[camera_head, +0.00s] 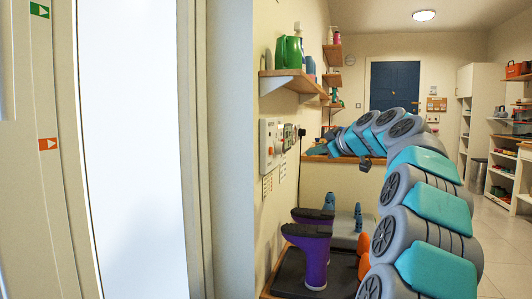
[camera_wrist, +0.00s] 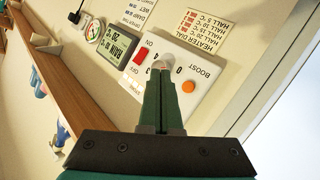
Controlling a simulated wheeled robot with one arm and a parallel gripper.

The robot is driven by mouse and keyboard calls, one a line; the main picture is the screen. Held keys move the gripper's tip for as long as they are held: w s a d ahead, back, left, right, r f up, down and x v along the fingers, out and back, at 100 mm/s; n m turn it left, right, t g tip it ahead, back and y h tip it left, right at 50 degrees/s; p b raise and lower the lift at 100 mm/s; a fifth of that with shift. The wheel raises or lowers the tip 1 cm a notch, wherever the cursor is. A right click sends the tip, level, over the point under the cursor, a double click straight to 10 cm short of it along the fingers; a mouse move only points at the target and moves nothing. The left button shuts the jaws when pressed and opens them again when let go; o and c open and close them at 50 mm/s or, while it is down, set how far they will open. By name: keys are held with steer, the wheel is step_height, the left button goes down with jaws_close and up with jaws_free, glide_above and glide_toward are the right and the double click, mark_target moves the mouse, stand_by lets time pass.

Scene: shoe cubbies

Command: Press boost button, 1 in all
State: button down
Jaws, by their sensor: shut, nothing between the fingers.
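The boost button is a round orange button (camera_wrist: 188,87) beside the printed word BOOST on a white wall panel in the wrist view. In the head view the white panel (camera_head: 270,146) is on the wall left of my arm's end; the orange button is a tiny dot there. My gripper (camera_wrist: 162,75) is shut and empty. In the wrist view its fingertips overlap the panel's pale dial, left of the orange button and apart from it in the picture. Whether the tips touch the panel cannot be told. In the head view the fingertips are not clear.
A red ON switch (camera_wrist: 140,56), a grey display (camera_wrist: 115,42) and a round gauge (camera_wrist: 95,31) are close by on the wall. A wooden shelf (camera_head: 290,78) with a green jug (camera_head: 288,52) is above the panel. Purple boots (camera_head: 312,245) stand on a dark tray below.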

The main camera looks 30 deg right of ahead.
mark_target(271, 151)
stand_by(0.4)
steer(key=w+a+p, duration=0.3)
steer(key=w+a, duration=0.2)
steer(key=w, duration=0.1)
steer(key=shift+w+a, duration=0.35)
steer(key=shift+w, duration=0.05)
steer(key=shift+w+a+f, duration=0.1)
stand_by(1.9)
steer(key=shift+w+a+b, duration=0.2)
steer(key=shift+b, duration=0.25)
steer(key=shift+w+a, duration=0.25)
steer(key=shift+w, duration=0.05)
stand_by(0.6)
steer(key=shift+s+d+b, duration=0.1)
steer(key=shift+b, duration=0.25)
steer(key=shift+s+d+b, duration=0.4)
steer(key=shift+s, duration=0.15)
